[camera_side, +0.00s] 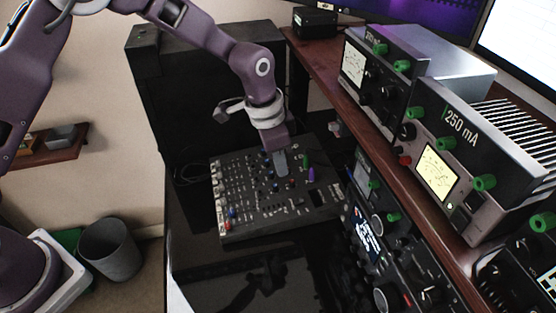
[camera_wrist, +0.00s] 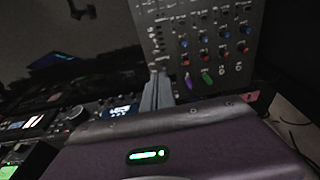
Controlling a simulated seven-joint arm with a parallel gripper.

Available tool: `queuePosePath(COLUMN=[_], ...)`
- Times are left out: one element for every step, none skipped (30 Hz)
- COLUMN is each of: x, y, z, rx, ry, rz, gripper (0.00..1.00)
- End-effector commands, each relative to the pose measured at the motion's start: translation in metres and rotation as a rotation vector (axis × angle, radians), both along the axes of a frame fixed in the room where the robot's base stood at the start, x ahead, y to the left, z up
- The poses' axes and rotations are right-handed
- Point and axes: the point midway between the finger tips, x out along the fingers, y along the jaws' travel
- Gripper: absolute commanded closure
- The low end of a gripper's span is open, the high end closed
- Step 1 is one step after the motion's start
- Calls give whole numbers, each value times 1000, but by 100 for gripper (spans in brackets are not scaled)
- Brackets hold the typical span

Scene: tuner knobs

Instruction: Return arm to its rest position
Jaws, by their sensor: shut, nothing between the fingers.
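My gripper (camera_side: 281,163) is shut and empty in the side view, pointing down over the upper right part of a black mixer panel (camera_side: 240,222). I cannot tell whether its fingertips touch the panel. In the wrist view, the closed fingers (camera_wrist: 157,92) stand up at the middle, with the mixer panel (camera_wrist: 222,14) beyond them. A green knob or fader (camera_side: 306,160) and a purple one (camera_side: 311,174) are on the panel to the right of my gripper. The wrist view also shows the purple one (camera_wrist: 188,81) and the green one (camera_wrist: 207,77) close to the right of the fingers.
A wooden shelf (camera_side: 328,70) on the right carries meter units with green knobs (camera_side: 484,182). Below it is a radio panel with a lit screen (camera_side: 366,234). A dark speaker-like box (camera_side: 150,90) stands behind.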

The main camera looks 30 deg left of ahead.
Motion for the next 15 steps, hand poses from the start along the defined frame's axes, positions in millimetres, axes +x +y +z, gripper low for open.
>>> queuePosePath(x=[-2,-3,-4,-4,-5,-5,-5,-5,-5,-5,-5,-5,-5,-5,-5], y=[2,3,3,4,4,4,4,4,4,4,4,4,4,4,4], z=[5,7,9,10,10,11,11,11,11,11,11,11,11,11,11], rx=[-1,-1,0,0,0,0,0,0,0,-1,-1,-1,-1,0,-1], ry=[-1,-1,0,0,0,0,0,0,0,1,1,1,1,0,1], rz=[0,0,-1,-1,-1,-1,-1,-1,-1,-1,-1,-1,-1,-1,-1], gripper=[100,100,100,100,100,100,100,100,100,100,100,100,100,100,100])
